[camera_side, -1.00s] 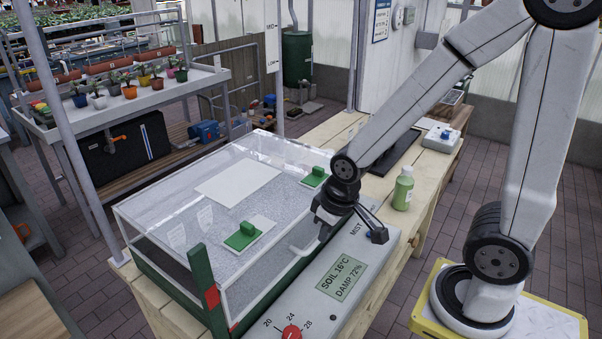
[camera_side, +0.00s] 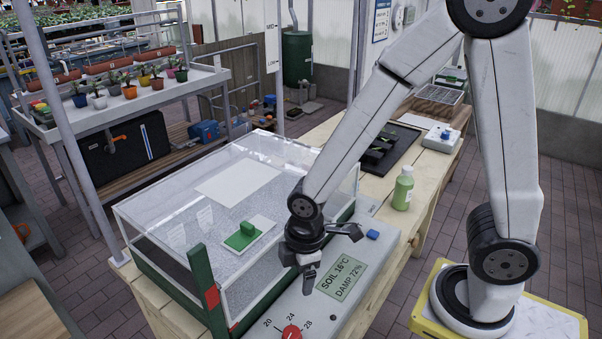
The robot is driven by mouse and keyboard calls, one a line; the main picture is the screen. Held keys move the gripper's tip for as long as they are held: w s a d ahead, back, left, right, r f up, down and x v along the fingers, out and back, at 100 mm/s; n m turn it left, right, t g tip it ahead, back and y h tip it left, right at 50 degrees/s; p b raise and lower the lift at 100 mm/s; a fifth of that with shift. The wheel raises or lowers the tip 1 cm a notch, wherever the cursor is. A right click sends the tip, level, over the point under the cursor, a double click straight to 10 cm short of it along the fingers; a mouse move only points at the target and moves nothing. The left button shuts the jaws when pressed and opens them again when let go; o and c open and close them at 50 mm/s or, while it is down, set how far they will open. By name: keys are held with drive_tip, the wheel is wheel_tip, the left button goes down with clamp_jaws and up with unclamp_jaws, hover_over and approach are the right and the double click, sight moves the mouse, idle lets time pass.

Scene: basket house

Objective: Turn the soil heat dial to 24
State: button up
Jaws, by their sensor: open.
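The red soil heat dial (camera_side: 291,333) sits at the bottom edge of the camera_side view, on the grey control panel (camera_side: 352,311), partly cut off. Marks 20, 24 and 28 are printed around it. Its exact pointer direction is too small to tell. The display (camera_side: 342,279) on the panel reads SOIL 16°C and DAMP 72%. My gripper (camera_side: 335,258) is open and empty, above the panel between the display and the clear box, some way up and back from the dial. It does not touch the dial.
The clear-lidded propagator box (camera_side: 190,222) stands left of the panel, with a green handle piece (camera_side: 243,236) on its lid. A blue button (camera_side: 373,235) is at the panel's far end. A green bottle (camera_side: 402,190) stands on the wooden bench behind it.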

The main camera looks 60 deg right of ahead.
sight(291, 332)
drive_tip(key=a+f+n, duration=0.1)
drive_tip(key=n, duration=0.1)
drive_tip(key=a+f+n, duration=0.1)
drive_tip(key=a+n, duration=0.1)
drive_tip(key=s+a+n+g, duration=0.1)
drive_tip(key=n, duration=0.1)
drive_tip(key=shift+a+f+n, duration=0.3)
drive_tip(key=shift+f, duration=0.1)
drive_tip(key=shift+s+a+f+n, duration=0.3)
drive_tip(key=shift+a+n, duration=0.2)
drive_tip(key=shift+n, duration=0.3)
drive_tip(key=shift+f, duration=0.2)
drive_tip(key=shift+f, duration=3.75)
clamp_jaws()
